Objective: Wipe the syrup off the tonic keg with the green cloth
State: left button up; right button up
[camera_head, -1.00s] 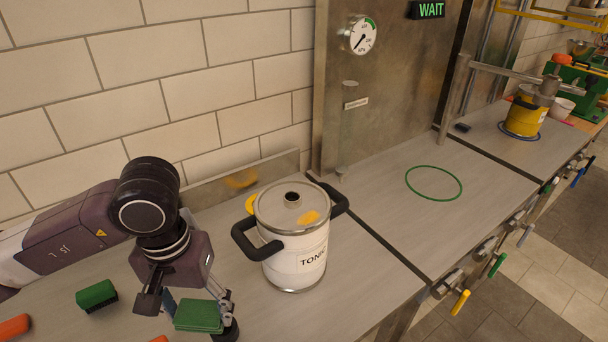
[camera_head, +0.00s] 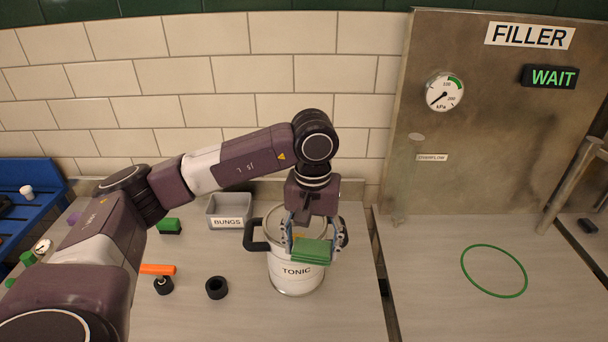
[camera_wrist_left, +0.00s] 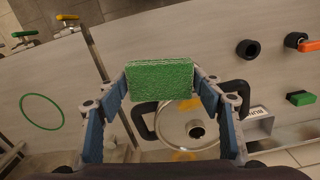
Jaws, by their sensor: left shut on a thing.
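The white tonic keg (camera_head: 294,280) stands upright on the steel counter, with black side handles and a round metal lid. My left gripper (camera_head: 312,246) is shut on the folded green cloth (camera_head: 314,253) and holds it over the keg's front right side, hiding part of the lid. In the left wrist view the cloth (camera_wrist_left: 160,80) sits between the fingertips, beside the keg's lid (camera_wrist_left: 184,130). Amber syrup (camera_wrist_left: 185,156) shows on the lid there, with another amber patch near the cloth. I cannot tell whether the cloth touches the keg. My right gripper is not in view.
A grey bungs bin (camera_head: 229,211) stands behind left of the keg. A black ring (camera_head: 216,288), an orange-handled tool (camera_head: 158,270) and a green brush (camera_head: 169,226) lie left. The filler panel (camera_head: 480,130) rises at the back right. The counter around the green ring (camera_head: 494,271) is clear.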

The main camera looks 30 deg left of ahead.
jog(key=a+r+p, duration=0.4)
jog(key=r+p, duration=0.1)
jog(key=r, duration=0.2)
pick_arm(q)
jog(key=w+a+r+n, duration=0.1)
jog(key=a, duration=0.1)
jog(key=w+a+r+b, duration=0.1)
jog(key=w+a, duration=0.1)
jog(key=a, duration=0.1)
jog(key=w+a+r+n, duration=0.1)
jog(key=a, duration=0.1)
jog(key=shift+w+a+r+n+b, duration=0.2)
jog(key=shift+w+n+b, duration=0.1)
jog(key=shift+w+b, duration=0.1)
notch_tip(320, 180, down, 2)
jog(key=shift+s+f+b, duration=0.1)
jog(key=shift+f+b, duration=0.15)
jog(key=shift+b, duration=0.45)
jog(key=shift+f+b, duration=0.8)
jog(key=shift+f, duration=0.1)
jog(key=shift+f+b, duration=0.75)
jog(key=shift+f, duration=0.15)
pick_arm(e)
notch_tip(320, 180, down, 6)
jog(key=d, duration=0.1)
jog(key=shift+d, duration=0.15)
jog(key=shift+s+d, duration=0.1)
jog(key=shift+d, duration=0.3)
